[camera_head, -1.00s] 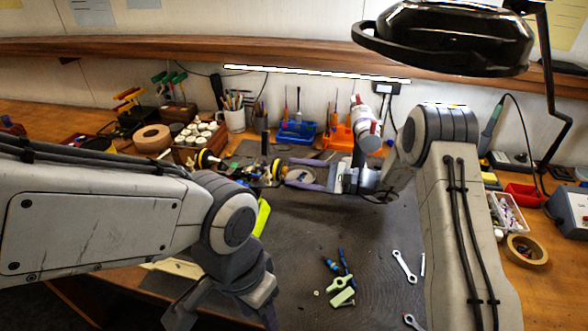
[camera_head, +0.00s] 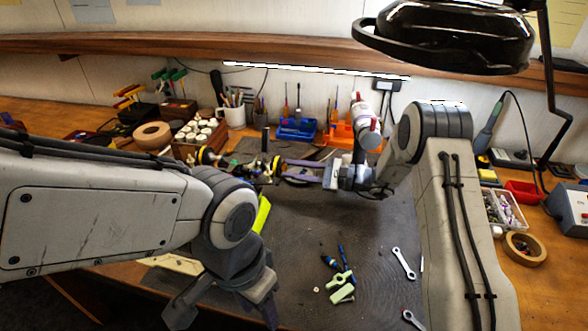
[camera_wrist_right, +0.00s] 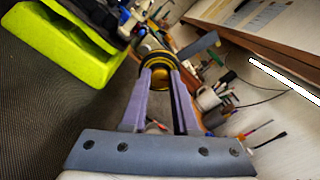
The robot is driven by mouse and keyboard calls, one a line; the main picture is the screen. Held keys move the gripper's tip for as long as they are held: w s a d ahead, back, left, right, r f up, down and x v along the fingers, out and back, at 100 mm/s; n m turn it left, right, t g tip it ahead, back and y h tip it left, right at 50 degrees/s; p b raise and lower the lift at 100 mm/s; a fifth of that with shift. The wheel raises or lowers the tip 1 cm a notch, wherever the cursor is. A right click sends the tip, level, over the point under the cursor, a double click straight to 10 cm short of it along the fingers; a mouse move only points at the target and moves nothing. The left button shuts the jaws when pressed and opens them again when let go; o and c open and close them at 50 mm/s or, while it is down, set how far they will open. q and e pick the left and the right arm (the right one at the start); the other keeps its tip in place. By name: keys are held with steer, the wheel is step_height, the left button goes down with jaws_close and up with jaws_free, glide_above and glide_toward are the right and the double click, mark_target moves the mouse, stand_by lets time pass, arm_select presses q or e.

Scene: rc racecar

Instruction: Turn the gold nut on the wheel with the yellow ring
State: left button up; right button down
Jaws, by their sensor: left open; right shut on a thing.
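The RC car (camera_head: 240,170) stands at the back of the dark mat, partly hidden by my left arm. Its near-right wheel with the yellow ring (camera_head: 276,168) faces my right gripper (camera_head: 284,170). In the right wrist view this wheel (camera_wrist_right: 153,57) is dark with a yellow ring. My right gripper's purple fingers (camera_wrist_right: 160,74) are shut on the gold nut (camera_wrist_right: 160,80) at the wheel's centre; the fingertips partly hide it. My left gripper (camera_head: 222,314) is open and empty, low at the front, apart from the car.
A lime-green block (camera_wrist_right: 65,45) lies near the car, partly behind my left arm in the head view. A green-handled tool (camera_head: 340,288) and a wrench (camera_head: 403,264) lie on the mat. A blue tray (camera_head: 297,131) stands behind. The mat's middle is mostly clear.

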steer(key=m, duration=0.3)
steer(key=shift+m+p, duration=0.3)
steer(key=shift+p, duration=0.1)
steer(key=shift+w+m+p, duration=0.1)
steer(key=shift+m+p, duration=0.35)
steer(key=shift+m, duration=1.25)
steer(key=c, duration=0.6)
jaws_free()
steer(key=shift+c, duration=0.2)
steer(key=shift+d, duration=0.1)
steer(key=b+v, duration=0.2)
steer(key=v, duration=0.8)
steer(key=shift+d, duration=0.2)
